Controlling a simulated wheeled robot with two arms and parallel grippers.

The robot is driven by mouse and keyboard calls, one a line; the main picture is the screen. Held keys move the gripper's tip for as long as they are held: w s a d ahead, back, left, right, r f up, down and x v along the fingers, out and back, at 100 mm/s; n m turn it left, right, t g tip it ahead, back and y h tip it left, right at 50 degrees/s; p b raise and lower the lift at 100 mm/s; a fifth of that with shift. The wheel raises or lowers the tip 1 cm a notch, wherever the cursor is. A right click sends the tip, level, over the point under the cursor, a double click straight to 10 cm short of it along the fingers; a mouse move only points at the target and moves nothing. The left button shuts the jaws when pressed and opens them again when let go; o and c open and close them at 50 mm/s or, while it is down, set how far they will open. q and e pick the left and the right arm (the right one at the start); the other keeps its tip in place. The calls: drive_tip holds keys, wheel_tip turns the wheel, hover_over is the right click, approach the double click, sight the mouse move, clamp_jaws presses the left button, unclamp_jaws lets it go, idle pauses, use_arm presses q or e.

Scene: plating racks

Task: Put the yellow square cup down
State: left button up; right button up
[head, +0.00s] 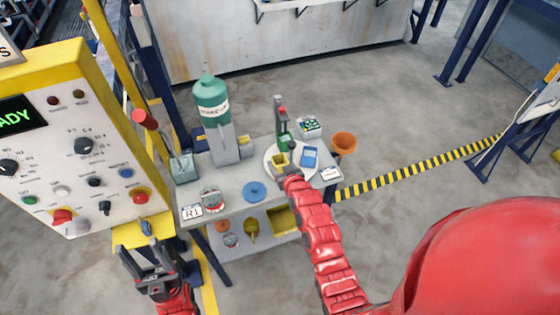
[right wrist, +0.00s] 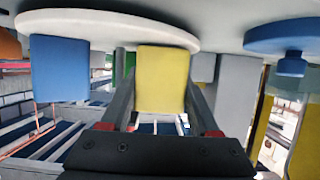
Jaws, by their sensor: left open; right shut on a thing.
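The yellow square cup (head: 281,160) is at the front left part of a round white plate (head: 271,168) on the grey workbench. In the right wrist view the yellow cup (right wrist: 161,72) is between the two fingers of my right gripper (right wrist: 160,105), which is shut on it. That view is upside down, and the cup's end meets the white plate (right wrist: 110,22); I cannot tell whether a small gap remains. In the head view my right gripper (head: 290,177) partly hides the cup. My left gripper (head: 147,262) is open and empty, in front of the bench's left side.
A blue box (head: 310,158) and a green-and-red device (head: 283,128) stand close to the cup. A blue round thing (head: 254,190) lies on the bench front. A green bottle (head: 212,100) stands at the back left, and an orange bucket (head: 343,142) is right of the bench.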

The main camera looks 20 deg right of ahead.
drive_tip(key=shift+f, duration=0.15)
drive_tip(key=o, duration=1.1)
drive_tip(key=shift+o, duration=0.2)
